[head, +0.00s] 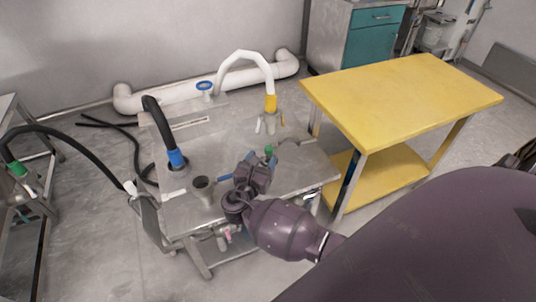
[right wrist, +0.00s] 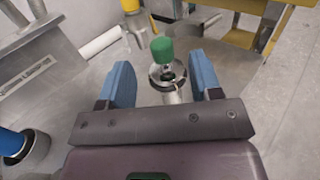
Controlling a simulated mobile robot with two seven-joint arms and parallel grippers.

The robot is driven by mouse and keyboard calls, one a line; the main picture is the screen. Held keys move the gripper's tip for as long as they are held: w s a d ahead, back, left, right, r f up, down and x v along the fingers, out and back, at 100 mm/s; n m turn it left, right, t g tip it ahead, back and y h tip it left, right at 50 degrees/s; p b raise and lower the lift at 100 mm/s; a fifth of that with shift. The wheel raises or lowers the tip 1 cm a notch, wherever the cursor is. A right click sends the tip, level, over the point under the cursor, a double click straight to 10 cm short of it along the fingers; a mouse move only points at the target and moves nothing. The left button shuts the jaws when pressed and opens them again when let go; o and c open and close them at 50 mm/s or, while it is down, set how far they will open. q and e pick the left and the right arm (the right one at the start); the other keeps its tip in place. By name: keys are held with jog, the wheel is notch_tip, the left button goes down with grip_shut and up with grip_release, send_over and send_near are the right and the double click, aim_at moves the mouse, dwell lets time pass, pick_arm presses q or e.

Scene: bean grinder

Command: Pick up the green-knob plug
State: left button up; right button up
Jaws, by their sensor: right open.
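The green-knob plug shows in the head view (head: 269,150) on the metal bench, just beyond my right gripper, which partly hides it. In the right wrist view the plug's green knob (right wrist: 162,47) stands on a pale stem above a round metal fitting. My right gripper (right wrist: 160,64) is open, its two blue fingers apart to the left and right of the plug. The knob appears centred between them, slightly beyond the fingertips, and nothing is gripped. My right gripper also shows in the head view (head: 262,163) above the bench. My left gripper is not in view.
The metal bench (head: 310,176) carries a black hose with a blue collar (head: 176,158), a white hose with a yellow collar (head: 271,103) and a metal cup (head: 203,187). A yellow table (head: 400,95) stands to the right. A green-collared hose (head: 17,168) is at far left.

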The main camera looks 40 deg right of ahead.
aim_at(268, 152)
jog(key=shift+w+d, duration=0.3)
jog(key=shift+d, duration=0.1)
jog(key=b+x, duration=0.1)
jog(key=x, duration=0.3)
jog(key=shift+s+d+f, duration=0.1)
jog(key=shift+f, duration=0.05)
jog(key=shift+w+d, duration=0.25)
jog(key=shift+d, duration=0.1)
jog(key=shift+c, duration=1.5)
jog(key=c, duration=0.7)
jog(key=shift+c, duration=0.4)
